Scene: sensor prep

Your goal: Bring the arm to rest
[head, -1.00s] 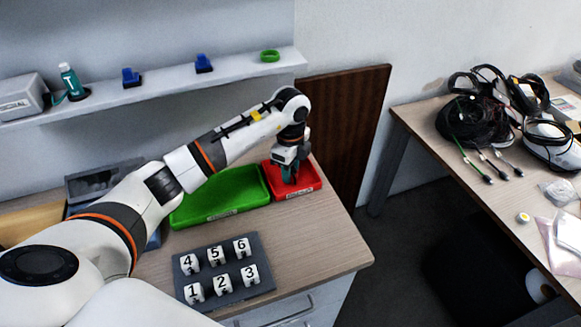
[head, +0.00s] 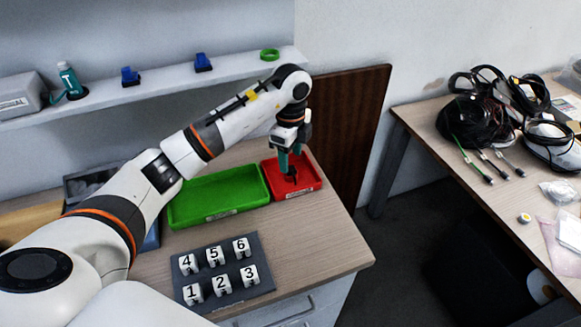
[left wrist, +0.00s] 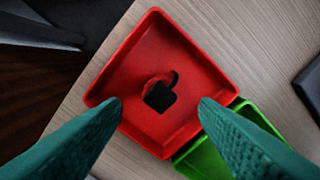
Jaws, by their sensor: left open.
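My left gripper (head: 291,160) is above the red tray (head: 311,184) on the desk, its teal fingers pointing down. In the left wrist view the two fingers (left wrist: 160,103) are spread apart with nothing between them. A small black object (left wrist: 159,97) lies inside the red tray (left wrist: 113,78), below the fingers and apart from them. It also shows as a dark spot in the head view (head: 292,175). My right gripper is in no view.
A green tray (head: 215,192) stands beside the red one. A dark holder (head: 240,291) with several numbered blocks is nearer. A shelf (head: 225,73) with small items runs behind the arm. A side table (head: 412,120) with cables is at right.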

